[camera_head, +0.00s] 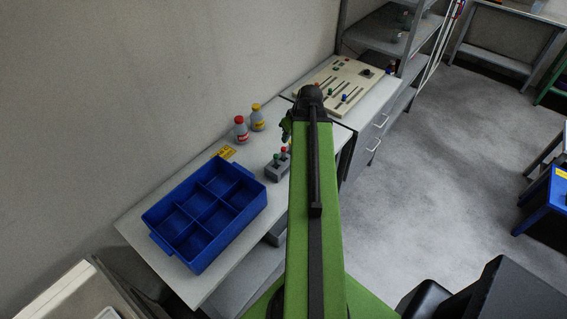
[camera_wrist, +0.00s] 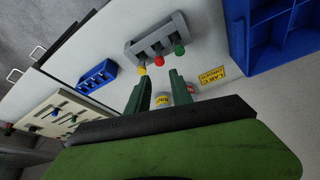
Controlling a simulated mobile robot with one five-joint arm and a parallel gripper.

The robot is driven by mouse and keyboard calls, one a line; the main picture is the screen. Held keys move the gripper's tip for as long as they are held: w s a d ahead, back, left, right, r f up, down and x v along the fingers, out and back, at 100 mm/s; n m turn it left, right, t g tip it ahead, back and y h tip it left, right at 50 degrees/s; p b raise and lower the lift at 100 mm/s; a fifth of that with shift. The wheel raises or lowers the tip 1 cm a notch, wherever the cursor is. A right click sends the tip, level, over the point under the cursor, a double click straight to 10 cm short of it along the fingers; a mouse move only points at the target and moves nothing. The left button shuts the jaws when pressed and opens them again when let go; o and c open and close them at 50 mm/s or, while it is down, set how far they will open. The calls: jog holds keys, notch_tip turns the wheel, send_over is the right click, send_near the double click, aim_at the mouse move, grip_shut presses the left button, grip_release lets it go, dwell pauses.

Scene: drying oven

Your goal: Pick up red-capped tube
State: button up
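The red-capped tube (camera_wrist: 159,62) stands in the middle of a grey rack (camera_wrist: 170,30) in the wrist view, between a yellow-capped tube (camera_wrist: 142,70) and a green-capped tube (camera_wrist: 180,50). My gripper (camera_wrist: 160,84) is open and empty. Its two green fingers are spread apart, and the red cap appears just beyond the gap between them, with no contact visible. In the head view the grey rack (camera_head: 275,172) is partly hidden by my green arm. The red cap (camera_head: 284,150) shows there close to the arm's left edge.
A blue compartment tray (camera_head: 151,212) stands on the bench left of the rack. Two bottles, red-capped (camera_head: 240,131) and yellow-capped (camera_head: 257,119), stand near the wall. A small blue rack (camera_wrist: 96,77) and a beige panel (camera_wrist: 40,118) lie on the wrist view's left.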

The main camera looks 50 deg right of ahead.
aim_at(284, 149)
jog(key=b+x, duration=0.1)
jog(key=x, duration=0.1)
jog(key=b+x, duration=0.3)
jog(key=x, duration=0.1)
jog(key=shift+s+d+f+b, duration=0.1)
jog(key=shift+d+f+b, duration=0.05)
jog(key=shift+f+b, duration=0.25)
jog(key=shift+f, duration=0.25)
jog(key=b+x, duration=0.5)
jog(key=shift+f, duration=0.15)
grip_shut()
